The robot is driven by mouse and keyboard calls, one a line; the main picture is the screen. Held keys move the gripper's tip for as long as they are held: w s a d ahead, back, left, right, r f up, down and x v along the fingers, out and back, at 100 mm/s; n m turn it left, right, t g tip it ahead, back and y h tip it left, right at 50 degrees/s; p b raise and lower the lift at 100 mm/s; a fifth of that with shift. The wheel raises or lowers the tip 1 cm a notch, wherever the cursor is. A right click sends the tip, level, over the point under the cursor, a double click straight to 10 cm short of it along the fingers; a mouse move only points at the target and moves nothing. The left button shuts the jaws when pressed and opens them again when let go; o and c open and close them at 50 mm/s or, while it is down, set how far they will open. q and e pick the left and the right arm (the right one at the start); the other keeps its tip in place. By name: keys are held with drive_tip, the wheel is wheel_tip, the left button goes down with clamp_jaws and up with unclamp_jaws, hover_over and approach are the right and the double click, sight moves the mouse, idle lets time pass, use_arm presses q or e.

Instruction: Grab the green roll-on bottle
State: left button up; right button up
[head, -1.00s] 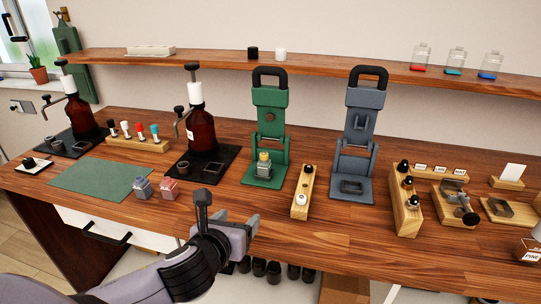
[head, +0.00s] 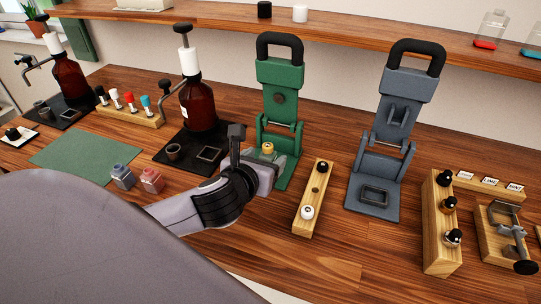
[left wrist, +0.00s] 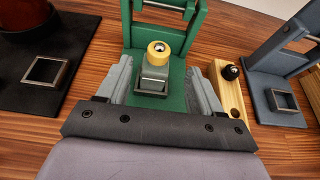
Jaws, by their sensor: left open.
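A small roll-on bottle with a yellow collar and a shiny ball on top (left wrist: 158,54) stands upright in the square holder on the base of the green press (left wrist: 176,78). In the head view only the top of the bottle (head: 268,148) shows above my gripper, in front of the green press (head: 280,105). My left gripper (head: 268,172) is at the front of the press. In the left wrist view its two grey fingers (left wrist: 160,80) are apart, one on each side of the bottle. My right gripper is out of view.
A wooden block with a white-topped item (head: 307,212) stands just right of my gripper, and the blue-grey press (head: 385,150) lies beyond it. A brown pump bottle on a black tray (head: 200,105) and two small ink-like bottles (head: 150,180) are to the left.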

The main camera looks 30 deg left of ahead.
sight(266, 154)
use_arm(q)
drive_tip(key=shift+a+x, duration=0.15)
drive_tip(key=shift+x, duration=1.35)
drive_tip(key=shift+a+x, duration=0.15)
drive_tip(key=shift+x, duration=1.35)
drive_tip(key=shift+r, duration=0.1)
drive_tip(key=c, duration=1.2)
drive_tip(key=shift+r, duration=0.1)
